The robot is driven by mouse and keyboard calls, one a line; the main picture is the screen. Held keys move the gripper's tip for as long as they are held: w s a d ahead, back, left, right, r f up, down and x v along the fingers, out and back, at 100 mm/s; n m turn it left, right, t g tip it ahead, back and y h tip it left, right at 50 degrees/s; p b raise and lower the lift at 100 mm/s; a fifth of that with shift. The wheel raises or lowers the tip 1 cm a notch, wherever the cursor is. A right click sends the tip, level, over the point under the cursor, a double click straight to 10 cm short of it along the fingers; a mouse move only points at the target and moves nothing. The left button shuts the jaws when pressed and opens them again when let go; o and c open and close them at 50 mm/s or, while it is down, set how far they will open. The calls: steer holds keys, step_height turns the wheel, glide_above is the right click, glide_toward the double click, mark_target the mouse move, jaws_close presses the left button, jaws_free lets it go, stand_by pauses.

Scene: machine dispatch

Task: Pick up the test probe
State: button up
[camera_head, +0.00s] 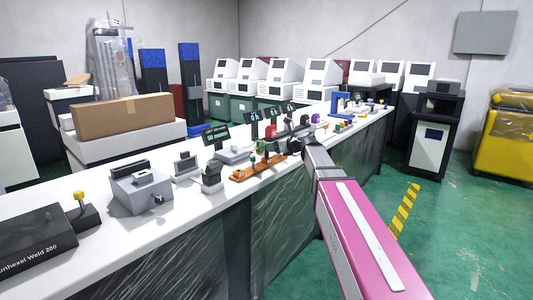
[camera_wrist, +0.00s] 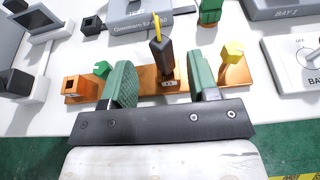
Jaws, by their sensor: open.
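The likely test probe (camera_wrist: 162,58), a dark slim body with a yellow tip, stands upright in the middle of an orange rack (camera_wrist: 255,72) in the wrist view. My gripper (camera_wrist: 160,68) is open, with its green-padded fingers on either side of the probe and visible gaps to both. No contact with the probe shows. The orange rack also shows on the long white bench in the head view (camera_head: 244,176). My gripper is not clearly distinguishable from the items around it there, and the probe is too small to make out.
On the rack, a green piece (camera_wrist: 103,69) stands left of my fingers and a yellow-headed piece (camera_wrist: 232,52) stands right. A grey switch box (camera_wrist: 296,58) is at the right. Grey instruments and small displays (camera_head: 216,133) crowd the bench (camera_head: 110,222).

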mark_target(267, 153)
steer(key=x, duration=0.5)
steer(key=shift+w+r, duration=0.1)
steer(key=shift+r, duration=0.15)
jaws_close()
steer(key=shift+r, duration=0.1)
